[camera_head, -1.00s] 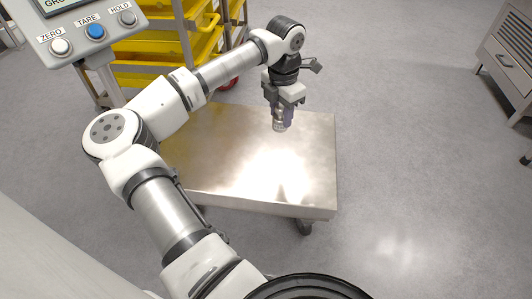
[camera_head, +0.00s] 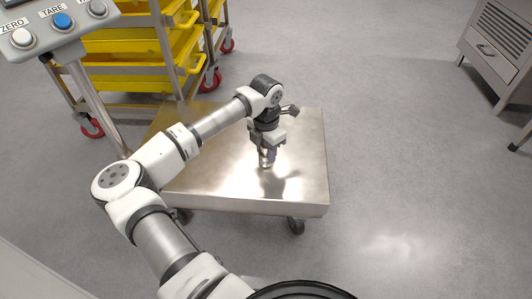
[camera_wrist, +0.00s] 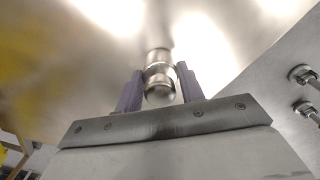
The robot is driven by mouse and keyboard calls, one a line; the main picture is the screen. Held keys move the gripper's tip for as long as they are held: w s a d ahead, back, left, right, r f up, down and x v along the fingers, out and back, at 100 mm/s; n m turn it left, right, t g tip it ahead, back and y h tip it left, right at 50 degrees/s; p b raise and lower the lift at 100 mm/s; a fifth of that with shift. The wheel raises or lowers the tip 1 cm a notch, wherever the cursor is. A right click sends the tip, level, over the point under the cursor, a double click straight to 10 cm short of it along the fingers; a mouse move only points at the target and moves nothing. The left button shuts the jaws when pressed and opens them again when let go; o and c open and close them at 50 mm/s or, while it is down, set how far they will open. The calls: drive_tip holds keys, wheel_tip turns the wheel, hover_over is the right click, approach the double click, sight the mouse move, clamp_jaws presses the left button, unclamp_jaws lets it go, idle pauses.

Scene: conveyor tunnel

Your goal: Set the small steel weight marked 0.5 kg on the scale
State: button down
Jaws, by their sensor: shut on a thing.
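The small steel weight (camera_wrist: 159,80) is a shiny cylinder with a knob. It is between the purple fingers of my gripper (camera_wrist: 160,88) in the wrist view, and the fingers are shut on it. In the head view my gripper (camera_head: 267,150) points down over the steel scale platform (camera_head: 225,197), with the weight (camera_head: 267,162) at its tips. The weight is upright, at or just above the platform; I cannot tell whether it touches. No marking on it is readable. The scale's console (camera_head: 58,25) with ZERO and TARE buttons stands at the upper left; its display is mostly cut off.
A rack with yellow bins (camera_head: 135,70) stands behind the platform at the left. A grey cabinet (camera_head: 500,50) is at the upper right. The grey floor to the right of the platform is clear.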

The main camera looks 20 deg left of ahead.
drive_tip(key=shift+f, duration=0.3)
drive_tip(key=shift+f, duration=0.1)
drive_tip(key=c, duration=0.9)
unclamp_jaws()
wheel_tip(320, 180, up, 12)
drive_tip(key=p, duration=0.4)
drive_tip(key=shift+r, duration=0.25)
